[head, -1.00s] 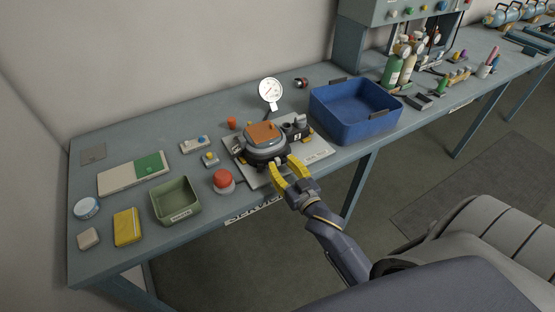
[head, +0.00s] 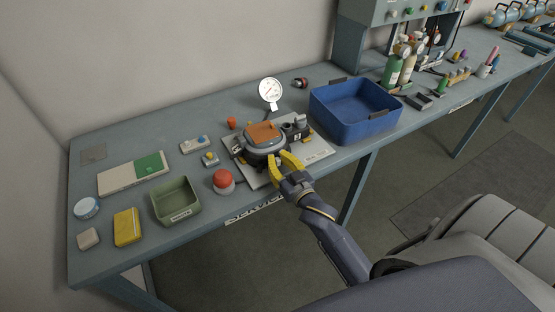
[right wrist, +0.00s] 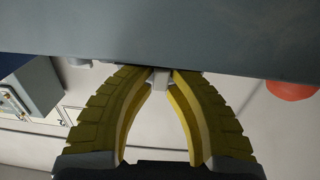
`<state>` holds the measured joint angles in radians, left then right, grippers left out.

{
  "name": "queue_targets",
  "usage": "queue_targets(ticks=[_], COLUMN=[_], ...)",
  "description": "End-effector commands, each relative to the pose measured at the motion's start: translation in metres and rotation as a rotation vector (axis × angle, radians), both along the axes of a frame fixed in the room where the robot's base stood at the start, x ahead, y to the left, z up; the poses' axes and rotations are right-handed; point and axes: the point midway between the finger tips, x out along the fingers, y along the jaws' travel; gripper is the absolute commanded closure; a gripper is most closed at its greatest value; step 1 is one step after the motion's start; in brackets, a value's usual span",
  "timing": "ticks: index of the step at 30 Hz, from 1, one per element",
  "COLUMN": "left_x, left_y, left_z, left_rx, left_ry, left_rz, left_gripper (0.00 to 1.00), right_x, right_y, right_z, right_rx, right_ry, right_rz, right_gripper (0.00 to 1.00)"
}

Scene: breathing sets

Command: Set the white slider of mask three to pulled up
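The mask unit (head: 264,145), a dark grey round body with an orange top (head: 262,131), sits on a light base plate (head: 314,150) near the front edge of the bench. My right gripper (head: 279,159) is at its front right side, with yellow fingers drawn close together. In the right wrist view, the small white slider (right wrist: 161,79) stands between the fingertips, below a wide grey surface (right wrist: 200,35). The fingertips (right wrist: 162,74) appear to press on both its sides. The slider is hidden in the head view. My left gripper is not in view.
A red button (head: 223,180) stands left of the plate and a blue bin (head: 361,133) to its right. A pressure gauge (head: 269,90) is behind. A green tray (head: 175,202), yellow block (head: 128,227) and small boxes lie to the left.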

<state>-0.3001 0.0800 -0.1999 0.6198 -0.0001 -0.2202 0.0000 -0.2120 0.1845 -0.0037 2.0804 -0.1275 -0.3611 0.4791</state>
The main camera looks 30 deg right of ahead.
Motion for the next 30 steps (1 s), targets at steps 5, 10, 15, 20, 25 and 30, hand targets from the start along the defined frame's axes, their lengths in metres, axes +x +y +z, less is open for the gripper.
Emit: queue_targets(ticks=[5,10,15,20,25,30], left_x=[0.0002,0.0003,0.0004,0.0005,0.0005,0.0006], left_y=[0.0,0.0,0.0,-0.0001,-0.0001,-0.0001], left_z=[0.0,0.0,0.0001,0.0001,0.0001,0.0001], left_rx=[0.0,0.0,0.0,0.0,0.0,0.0], left_ry=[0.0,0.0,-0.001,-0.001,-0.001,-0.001], left_rz=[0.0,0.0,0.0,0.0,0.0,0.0], left_gripper=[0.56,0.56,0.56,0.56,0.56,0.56], right_x=[-0.0001,-0.0001,0.0,0.0,0.0001,0.0001], right_y=[0.0,0.0,0.0,0.0004,0.0086,0.0095], right_z=[0.0,0.0,0.0001,0.0,0.0,0.0], right_rx=[0.0,0.0,0.0,0.001,0.004,0.001], right_ry=[0.0,0.0,0.0,0.0,0.0,0.0], right_rz=[0.0,0.0,0.0,0.0,0.0,0.001], right_gripper=[1.0,1.0,1.0,1.0,1.0,1.0])
